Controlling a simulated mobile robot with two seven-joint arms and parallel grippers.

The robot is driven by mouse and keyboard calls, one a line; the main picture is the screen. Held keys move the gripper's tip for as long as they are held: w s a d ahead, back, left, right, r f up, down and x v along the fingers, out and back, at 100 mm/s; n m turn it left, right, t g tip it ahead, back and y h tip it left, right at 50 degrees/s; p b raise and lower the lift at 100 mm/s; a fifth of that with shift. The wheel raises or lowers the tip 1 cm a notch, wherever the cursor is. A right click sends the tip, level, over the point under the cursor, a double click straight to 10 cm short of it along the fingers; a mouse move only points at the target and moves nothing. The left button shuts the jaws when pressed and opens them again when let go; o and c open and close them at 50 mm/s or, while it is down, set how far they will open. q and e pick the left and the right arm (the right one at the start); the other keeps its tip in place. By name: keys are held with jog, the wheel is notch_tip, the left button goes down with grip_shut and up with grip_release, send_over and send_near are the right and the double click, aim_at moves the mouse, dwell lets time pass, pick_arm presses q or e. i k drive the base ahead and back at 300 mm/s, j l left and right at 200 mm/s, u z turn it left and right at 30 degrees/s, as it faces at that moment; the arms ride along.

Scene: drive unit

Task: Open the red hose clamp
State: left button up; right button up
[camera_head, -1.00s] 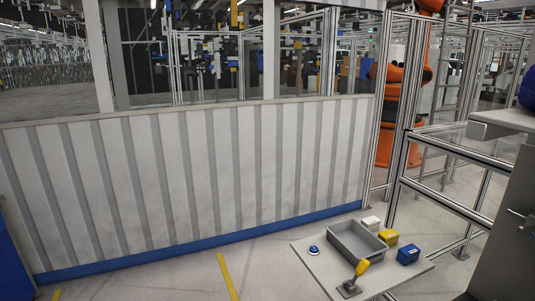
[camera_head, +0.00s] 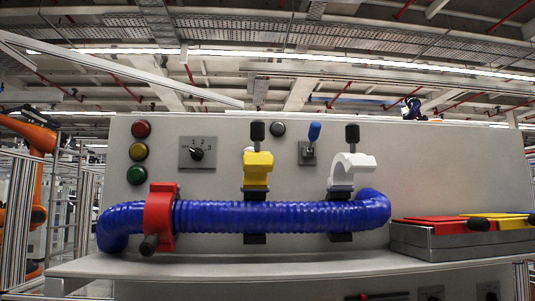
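The red hose clamp (camera_head: 160,210) sits at the left part of a ribbed blue hose (camera_head: 260,216) on the front of a grey panel. It is wrapped around the hose, and its dark handle (camera_head: 149,245) points down. To its right, a yellow clamp (camera_head: 258,170) and a white clamp (camera_head: 352,168) stand with their handles up; their upper parts sit above the hose and look open. Neither of my grippers is in view.
A grey shelf (camera_head: 240,266) runs below the hose. A grey box with red and yellow parts (camera_head: 440,236) stands on its right.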

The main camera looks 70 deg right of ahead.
aim_at(155, 221)
jog(key=z, duration=2.05)
jog(key=j, duration=0.65)
